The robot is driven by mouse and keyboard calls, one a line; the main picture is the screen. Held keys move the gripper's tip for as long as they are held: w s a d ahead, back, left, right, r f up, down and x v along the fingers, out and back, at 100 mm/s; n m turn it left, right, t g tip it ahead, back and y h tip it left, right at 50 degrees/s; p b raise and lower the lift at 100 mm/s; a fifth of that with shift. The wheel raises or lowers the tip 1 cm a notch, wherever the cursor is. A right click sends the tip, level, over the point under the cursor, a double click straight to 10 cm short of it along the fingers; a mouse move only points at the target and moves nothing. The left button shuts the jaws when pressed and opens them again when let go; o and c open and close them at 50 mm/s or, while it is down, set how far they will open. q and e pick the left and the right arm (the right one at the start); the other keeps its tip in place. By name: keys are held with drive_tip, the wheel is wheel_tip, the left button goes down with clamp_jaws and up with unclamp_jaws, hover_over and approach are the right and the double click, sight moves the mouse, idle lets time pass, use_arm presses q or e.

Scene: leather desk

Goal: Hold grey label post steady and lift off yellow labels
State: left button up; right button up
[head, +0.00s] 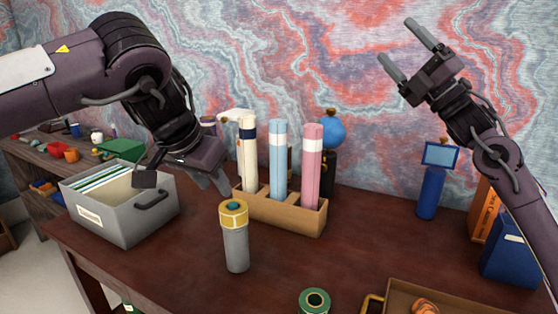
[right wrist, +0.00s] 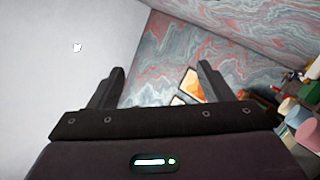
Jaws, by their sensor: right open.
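The grey label post (head: 236,250) stands upright on the dark wooden desk. A yellow label ring (head: 233,217) sits around its top, with a dark teal centre showing. My left gripper (head: 214,182) hangs just above and to the left of the post, pointing down, apart from it. Its fingers are seen nearly edge-on, so the gap between them is unclear. My right gripper (head: 395,41) is raised high at the right, far from the post. It is open and empty, and its spread fingers also show in the right wrist view (right wrist: 160,85).
A wooden holder (head: 280,214) with cream, blue and pink rolls stands close behind the post. A grey file box (head: 127,222) is left. A green tape roll (head: 314,301) and wooden tray (head: 400,294) are at the front. A blue bottle (head: 430,194) stands right. Desk right of the post is clear.

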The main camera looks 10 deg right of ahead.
sight(229, 238)
drive_tip(key=w+a+f+n+g+y, duration=0.15)
drive_tip(key=a+f+n+g, duration=0.25)
drive_tip(key=a+f+n, duration=0.45)
drive_tip(key=w+a+f+n+g, duration=0.2)
drive_tip(key=a+f+n+g, duration=0.25)
drive_tip(key=a, duration=0.65)
drive_tip(key=s+a+f+n+g, duration=0.1)
drive_tip(key=s+a+f+n, duration=0.1)
drive_tip(key=f, duration=0.7)
drive_tip(key=s+a+f+n+g, duration=0.2)
drive_tip(key=a+f, duration=0.1)
drive_tip(key=f, duration=0.5)
drive_tip(key=s+a+f+n+g+h, duration=0.1)
drive_tip(key=s+a+f+n+g, duration=0.1)
drive_tip(key=f, duration=0.7)
drive_tip(key=shift+s+a+f+n, duration=0.15)
drive_tip(key=shift+a+f+n, duration=0.2)
drive_tip(key=shift+a+n, duration=0.35)
drive_tip(key=x, duration=0.7)
drive_tip(key=shift+a+f, duration=0.15)
drive_tip(key=shift+a, duration=0.25)
drive_tip(key=c, duration=1.1)
